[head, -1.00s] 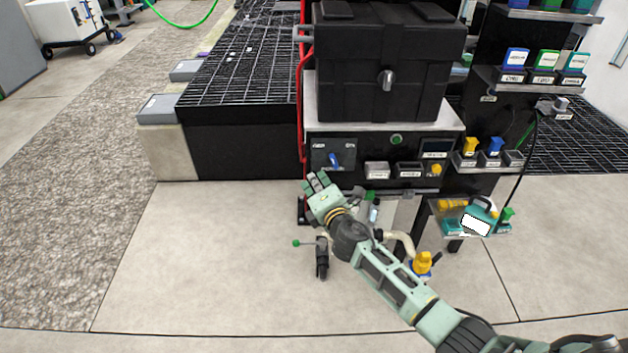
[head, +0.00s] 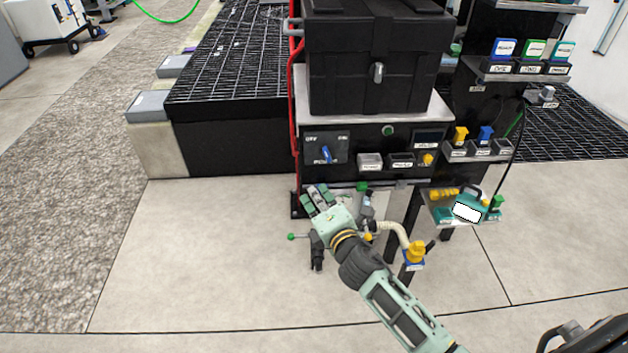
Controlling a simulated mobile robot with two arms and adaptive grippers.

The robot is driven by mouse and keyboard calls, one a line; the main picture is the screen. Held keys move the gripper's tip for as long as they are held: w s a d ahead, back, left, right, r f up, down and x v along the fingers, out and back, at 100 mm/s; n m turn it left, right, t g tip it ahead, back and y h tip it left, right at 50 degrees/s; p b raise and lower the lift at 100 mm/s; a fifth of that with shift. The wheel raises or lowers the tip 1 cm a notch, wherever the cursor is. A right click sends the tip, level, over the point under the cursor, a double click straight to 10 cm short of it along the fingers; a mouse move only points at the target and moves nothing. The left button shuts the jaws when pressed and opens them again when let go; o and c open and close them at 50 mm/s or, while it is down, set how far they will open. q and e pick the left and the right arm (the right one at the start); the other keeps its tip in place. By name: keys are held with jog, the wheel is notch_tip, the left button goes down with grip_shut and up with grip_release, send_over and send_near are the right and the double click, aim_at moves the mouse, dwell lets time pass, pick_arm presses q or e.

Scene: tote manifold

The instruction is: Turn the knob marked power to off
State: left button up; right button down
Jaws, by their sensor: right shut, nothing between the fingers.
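The blue power knob (head: 326,155) is on a dark panel at the left of the cart's front face. OFF is marked at the panel's upper left, ON at its upper right, and a partly hard-to-read POWER label is below. The knob's blue bar leans slightly, its top toward the left. My right gripper (head: 315,197) is below the panel, apart from the knob and in front of the cart's lower part. Its green fingers are shut and empty, angled toward the upper left. My left gripper is not in view.
A black tote (head: 378,60) stands on the cart top above the panel. A red hose runs along the cart's left edge. A black grating platform (head: 225,95) is at left. The floor in front is open.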

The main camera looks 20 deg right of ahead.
aim_at(327, 154)
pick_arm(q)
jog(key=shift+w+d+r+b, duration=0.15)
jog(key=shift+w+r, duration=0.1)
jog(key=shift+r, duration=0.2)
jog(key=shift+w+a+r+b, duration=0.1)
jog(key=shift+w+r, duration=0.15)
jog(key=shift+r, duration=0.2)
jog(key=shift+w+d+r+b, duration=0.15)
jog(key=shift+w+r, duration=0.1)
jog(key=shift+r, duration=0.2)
pick_arm(e)
jog(key=shift+w+d+r, duration=0.1)
jog(key=shift+w+d, duration=0.45)
jog(key=shift+w, duration=0.95)
jog(key=shift+w+d, duration=0.55)
jog(key=shift+w, duration=0.9)
jog(key=shift+w+d+r, duration=0.1)
jog(key=shift+w+d, duration=0.45)
jog(key=shift+w, duration=0.95)
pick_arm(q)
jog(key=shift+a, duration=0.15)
